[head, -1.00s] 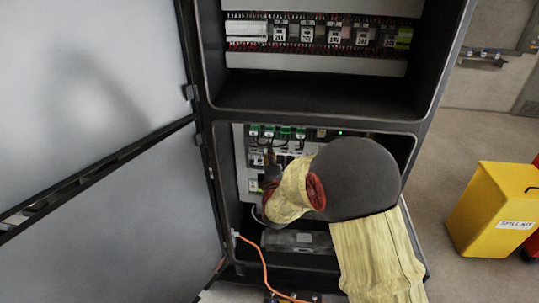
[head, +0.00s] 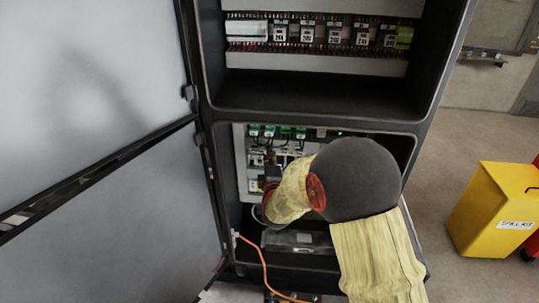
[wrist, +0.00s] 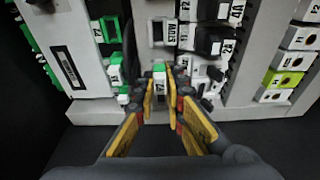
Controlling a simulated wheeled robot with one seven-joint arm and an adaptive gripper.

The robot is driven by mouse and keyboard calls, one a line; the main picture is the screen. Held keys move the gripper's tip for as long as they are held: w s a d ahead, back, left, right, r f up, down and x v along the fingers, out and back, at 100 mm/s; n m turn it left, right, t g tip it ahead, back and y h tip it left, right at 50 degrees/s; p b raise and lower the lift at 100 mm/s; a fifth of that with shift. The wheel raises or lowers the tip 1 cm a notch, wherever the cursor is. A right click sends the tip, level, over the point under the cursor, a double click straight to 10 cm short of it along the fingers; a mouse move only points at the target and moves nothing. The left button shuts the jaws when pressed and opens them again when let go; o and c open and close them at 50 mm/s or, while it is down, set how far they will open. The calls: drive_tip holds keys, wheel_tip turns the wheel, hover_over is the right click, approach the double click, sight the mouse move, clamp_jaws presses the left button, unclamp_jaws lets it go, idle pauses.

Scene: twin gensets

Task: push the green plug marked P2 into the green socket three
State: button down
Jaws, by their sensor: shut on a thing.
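My gripper (wrist: 160,108) is shut on a small plug (wrist: 159,79) with a green top and a white label, seen between the yellow finger pads in the wrist view. The label is too small to read with certainty. In the head view my gripper (head: 270,170) is inside the lower cabinet bay, below a row of green sockets (head: 285,132) at the top of the panel. The socket numbers are too small to read there. The plug itself cannot be made out in the head view, and whether it touches anything is unclear.
White and black modules (wrist: 187,35) crowd the panel around the gripper. A green-and-white block (wrist: 104,30) is at the left. The open cabinet door (head: 90,150) stands left. An orange cable (head: 262,262) hangs below. A yellow spill kit bin (head: 495,210) stands right.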

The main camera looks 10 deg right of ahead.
drive_tip(key=shift+s+a, duration=0.15)
drive_tip(key=shift+s, duration=0.15)
drive_tip(key=shift+s+a, duration=0.1)
drive_tip(key=shift+s, duration=0.25)
drive_tip(key=shift+s, duration=0.1)
drive_tip(key=shift+s+a, duration=0.1)
drive_tip(key=shift+s, duration=0.2)
drive_tip(key=shift+s, duration=0.1)
drive_tip(key=s, duration=0.1)
drive_tip(key=s+a, duration=0.1)
drive_tip(key=s, duration=0.2)
drive_tip(key=shift+s+a, duration=0.25)
drive_tip(key=shift+a, duration=0.05)
idle(0.5)
